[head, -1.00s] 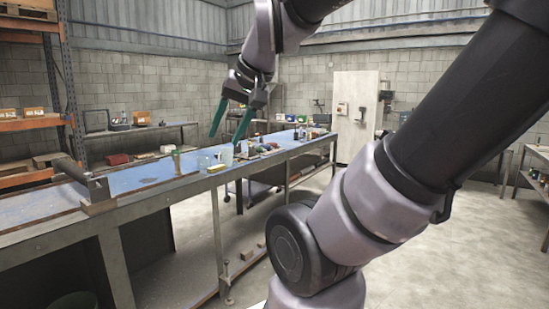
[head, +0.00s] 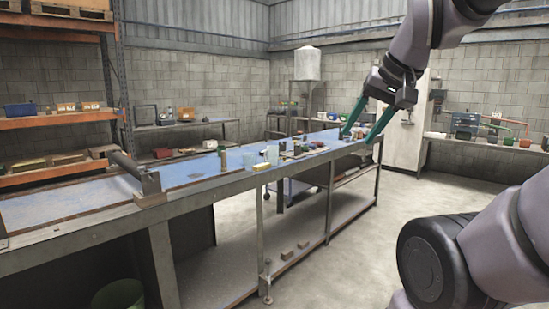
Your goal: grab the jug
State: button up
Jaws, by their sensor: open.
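Two pale, see-through vessels stand among small items on the long blue-topped workbench (head: 190,180). One vessel (head: 272,154) is slightly taller and farther right; the other vessel (head: 249,160) is to its left. Either may be the jug, but they are too small to tell which.
A yellow block (head: 261,167), a green item (head: 222,157) and several bottles and small things crowd the bench near the vessels. A metal fixture (head: 148,182) is on the near part. Orange shelving (head: 65,118) stands left. Open floor (head: 360,240) lies right of the bench.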

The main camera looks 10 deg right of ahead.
aim_at(272, 150)
jog(key=i+z, duration=0.1)
jog(key=i, duration=0.6)
jog(key=i+z, duration=0.1)
jog(key=i, duration=0.55)
jog(key=i+j+z, duration=0.1)
jog(key=i, duration=0.6)
jog(key=i+j+z, duration=0.15)
jog(key=i, duration=0.55)
